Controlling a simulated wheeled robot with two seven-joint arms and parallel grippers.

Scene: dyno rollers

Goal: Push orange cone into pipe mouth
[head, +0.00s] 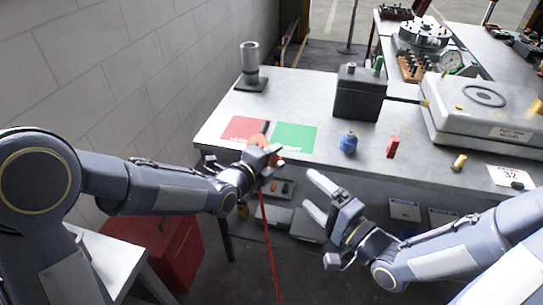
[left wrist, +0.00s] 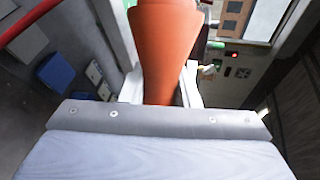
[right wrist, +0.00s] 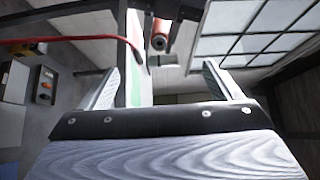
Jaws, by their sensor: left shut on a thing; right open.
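The orange cone (left wrist: 165,45) fills the top middle of the left wrist view, between the two fingers of my left gripper (left wrist: 162,85), which is shut on it. In the head view my left gripper (head: 268,160) is at the table's front left edge, and the cone (head: 258,141) shows only partly behind it. A grey upright pipe (head: 250,58) on a dark base stands at the table's back left, apart from the cone. Its mouth seems to face up. My right gripper (head: 312,197) is open and empty in front of the table.
A red mat (head: 241,128) and a green mat (head: 295,138) lie on the table. A dark box (head: 360,93), a blue item (head: 348,143) and a red item (head: 393,146) stand further right. A red cable (head: 268,235) hangs below my left gripper. A wall (head: 130,60) is on the left.

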